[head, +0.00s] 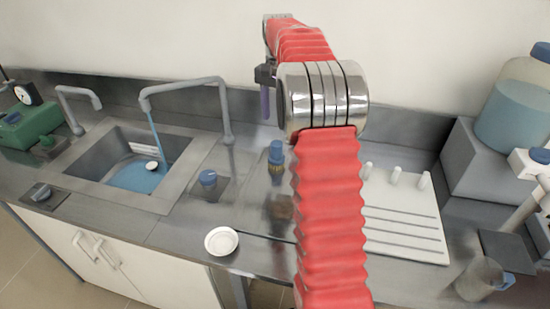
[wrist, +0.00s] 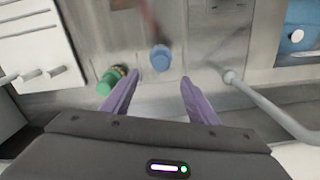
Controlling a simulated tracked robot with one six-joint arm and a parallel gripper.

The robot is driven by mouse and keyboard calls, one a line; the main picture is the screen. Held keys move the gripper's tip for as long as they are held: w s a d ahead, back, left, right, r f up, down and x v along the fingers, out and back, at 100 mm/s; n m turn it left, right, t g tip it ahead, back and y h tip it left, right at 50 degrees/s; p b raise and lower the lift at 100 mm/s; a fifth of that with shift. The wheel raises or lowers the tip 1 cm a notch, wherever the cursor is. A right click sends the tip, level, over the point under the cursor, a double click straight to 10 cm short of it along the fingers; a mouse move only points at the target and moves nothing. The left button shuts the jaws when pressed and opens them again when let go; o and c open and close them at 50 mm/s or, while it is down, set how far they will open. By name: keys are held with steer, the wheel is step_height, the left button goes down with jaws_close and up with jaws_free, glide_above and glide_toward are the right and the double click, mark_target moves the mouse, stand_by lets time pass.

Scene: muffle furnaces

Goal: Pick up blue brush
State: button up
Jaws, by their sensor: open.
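I cannot make out a clear brush shape in either view. In the head view a thin blue streak (head: 154,133) runs from the tap down into the sink; I cannot tell whether it is water or a solid thing. My gripper (head: 265,103) hangs at the back of the counter, partly hidden by my red arm. In the wrist view my gripper (wrist: 158,80) has its purple fingers apart, with nothing between them. A blue-capped bottle (head: 276,155) stands below and in front of it; its blue cap (wrist: 160,58) also shows just beyond the fingertips.
A green-capped bottle (wrist: 108,82) is beside the left finger in the wrist view. The sink (head: 185,183) and its tap (head: 224,105) lie left of my arm in the head view. A white rack (head: 400,225) stands right, a white dish (head: 221,241) near the front edge.

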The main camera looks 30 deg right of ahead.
mark_target(277, 143)
steer(key=shift+f, duration=4.25)
steer(key=shift+f, duration=0.1)
steer(key=shift+f, duration=2.55)
steer(key=shift+c, duration=0.5)
steer(key=c, duration=1.1)
